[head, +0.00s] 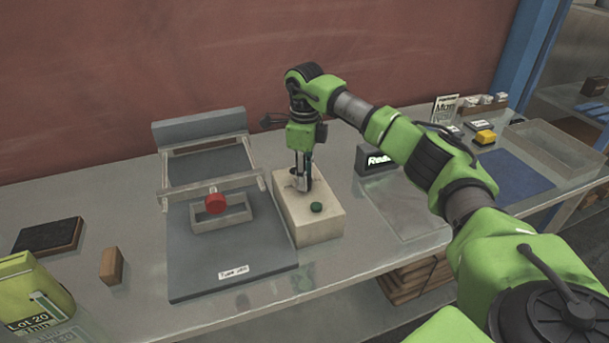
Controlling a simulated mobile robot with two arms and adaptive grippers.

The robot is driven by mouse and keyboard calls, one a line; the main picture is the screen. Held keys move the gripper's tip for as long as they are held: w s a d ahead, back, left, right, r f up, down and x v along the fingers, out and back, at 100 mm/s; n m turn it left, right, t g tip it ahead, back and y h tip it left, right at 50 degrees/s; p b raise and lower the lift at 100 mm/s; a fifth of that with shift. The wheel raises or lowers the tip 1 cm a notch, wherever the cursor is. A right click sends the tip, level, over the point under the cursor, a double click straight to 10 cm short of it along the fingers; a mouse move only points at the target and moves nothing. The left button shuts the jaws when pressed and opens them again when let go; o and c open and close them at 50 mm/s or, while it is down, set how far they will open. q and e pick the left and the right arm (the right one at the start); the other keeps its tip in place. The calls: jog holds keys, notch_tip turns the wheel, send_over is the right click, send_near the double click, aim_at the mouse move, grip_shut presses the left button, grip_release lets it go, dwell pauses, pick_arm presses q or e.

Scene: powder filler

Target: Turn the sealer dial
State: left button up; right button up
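A beige box (318,226) stands on the bench with a round green knob or button (316,207) on its top. A grey sealer-like machine (235,262) with a flat base, a raised frame and a round red knob (215,203) is directly left of it. My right gripper (301,186) points down at the back part of the beige box's top, behind the green knob. Its fingertips are at or just above the surface; contact is unclear. The fingers are small and dark, and whatever is between or behind them is hidden. No dial can be clearly identified. My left gripper is out of view.
A dark block with a white label (377,161) is right of the beige box. A clear sheet (408,208), a blue mat (515,175) and an open tray (553,150) lie further right. A green-yellow pack (32,290), brown block (112,266) and dark pad (48,235) are left.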

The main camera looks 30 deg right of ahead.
jog(key=m+p, duration=0.1)
jog(key=m, duration=1.2)
jog(key=shift+m+p, duration=0.35)
jog(key=shift+m, duration=0.05)
jog(key=m, duration=0.5)
jog(key=shift+r+p, duration=0.1)
jog(key=shift+p, duration=0.3)
jog(key=shift+w+m+p, duration=0.1)
jog(key=shift+m+p, duration=0.2)
jog(key=shift+m, duration=2.2)
jog(key=shift+d, duration=0.1)
jog(key=o, duration=1.1)
